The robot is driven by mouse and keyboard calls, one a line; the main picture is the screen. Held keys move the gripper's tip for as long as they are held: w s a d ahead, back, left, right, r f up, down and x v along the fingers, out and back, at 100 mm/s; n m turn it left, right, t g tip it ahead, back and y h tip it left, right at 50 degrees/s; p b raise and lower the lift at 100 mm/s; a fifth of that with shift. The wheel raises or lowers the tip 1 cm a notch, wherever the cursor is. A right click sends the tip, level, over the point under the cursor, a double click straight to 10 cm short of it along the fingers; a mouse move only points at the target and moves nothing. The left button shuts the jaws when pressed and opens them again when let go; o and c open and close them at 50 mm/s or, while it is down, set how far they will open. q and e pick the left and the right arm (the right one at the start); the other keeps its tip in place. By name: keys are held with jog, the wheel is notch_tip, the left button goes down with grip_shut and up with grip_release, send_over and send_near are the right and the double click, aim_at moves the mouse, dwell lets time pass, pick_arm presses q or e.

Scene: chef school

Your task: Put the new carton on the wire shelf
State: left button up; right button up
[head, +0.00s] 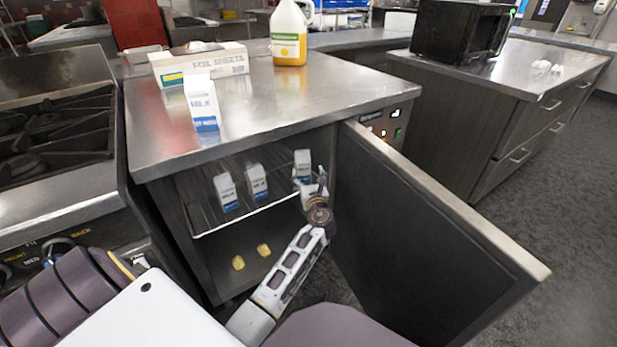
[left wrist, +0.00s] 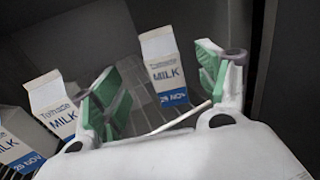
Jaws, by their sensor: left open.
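A white and blue milk carton (head: 201,104) stands on the steel counter top. Three similar cartons stand on the wire shelf (head: 262,203) inside the open cabinet: a left one (head: 227,192), a middle one (head: 256,181) and a right one (head: 302,164). My left gripper (head: 318,190) is in the cabinet opening, just in front of the right carton. In the left wrist view, its green-padded fingers (left wrist: 155,82) are spread and empty, and a carton (left wrist: 163,66) stands upright beyond the gap between them. Which carton is the new one I cannot tell. My right gripper is out of view.
The cabinet door (head: 420,240) hangs open to the right of my left arm. Two yellow items (head: 264,250) lie on the cabinet floor. A foil sheets box (head: 225,62) and a yellow-filled jug (head: 289,38) stand on the counter. A stove (head: 45,125) is at left.

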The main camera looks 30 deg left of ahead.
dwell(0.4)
pick_arm(q)
jog(key=s+d+f+n+g+h, duration=0.4)
jog(key=s+d+f+n+h, duration=0.55)
jog(key=s+f+n, duration=0.6)
jog(key=s+d+f+n+g+h, duration=0.2)
jog(key=s+d+n+g+h, duration=0.2)
jog(key=s+d+n, duration=0.5)
jog(key=s+d+h, duration=0.2)
jog(key=s+d, duration=0.6)
jog(key=d, duration=0.1)
jog(key=shift+s, duration=0.4)
jog(key=shift+s+d+f, duration=0.1)
jog(key=shift+d+f, duration=0.05)
